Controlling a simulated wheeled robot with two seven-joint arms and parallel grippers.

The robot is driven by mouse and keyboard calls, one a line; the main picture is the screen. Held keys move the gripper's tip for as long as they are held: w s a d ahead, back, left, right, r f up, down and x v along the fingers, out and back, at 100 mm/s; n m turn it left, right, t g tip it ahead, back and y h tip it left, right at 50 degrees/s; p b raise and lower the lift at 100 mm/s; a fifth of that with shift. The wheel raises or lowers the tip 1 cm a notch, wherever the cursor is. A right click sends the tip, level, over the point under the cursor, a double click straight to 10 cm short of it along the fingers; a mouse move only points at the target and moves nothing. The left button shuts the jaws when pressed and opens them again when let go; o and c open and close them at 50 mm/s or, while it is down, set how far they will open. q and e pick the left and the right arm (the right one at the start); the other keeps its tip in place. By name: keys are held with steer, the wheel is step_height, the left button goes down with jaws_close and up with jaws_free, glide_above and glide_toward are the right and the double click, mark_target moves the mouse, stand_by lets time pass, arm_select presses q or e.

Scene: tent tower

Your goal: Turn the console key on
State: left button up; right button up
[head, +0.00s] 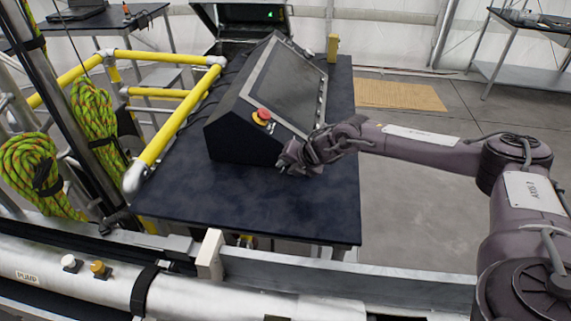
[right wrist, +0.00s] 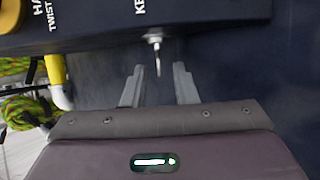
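The dark console (head: 232,130) stands on a dark table, with a sloping screen and a red button on a yellow base. In the right wrist view the console's lower face (right wrist: 200,22) crosses the top, with part of a "KE" label. Below that label the silver key (right wrist: 157,53) sticks out. My right gripper (head: 287,163) is at the console's near right corner. In the right wrist view its fingers (right wrist: 158,67) are apart, with the key's end between their tips and gaps on both sides. The key is hidden in the head view. My left gripper is out of view.
The dark tabletop (head: 270,212) is clear in front of the console. Yellow railing (head: 175,125) and green rope coils (head: 38,172) stand at the left. A silver pipe with a pump label (head: 205,297) runs along the near edge.

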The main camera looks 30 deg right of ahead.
steer(key=shift+w+a+f, duration=0.1)
steer(key=shift+w+f, duration=0.2)
steer(key=shift+f, duration=0.05)
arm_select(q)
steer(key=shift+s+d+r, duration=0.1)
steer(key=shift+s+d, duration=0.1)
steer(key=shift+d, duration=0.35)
arm_select(e)
jaws_close()
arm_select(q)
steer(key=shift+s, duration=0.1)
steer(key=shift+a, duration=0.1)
arm_select(e)
steer(key=shift+f, duration=0.1)
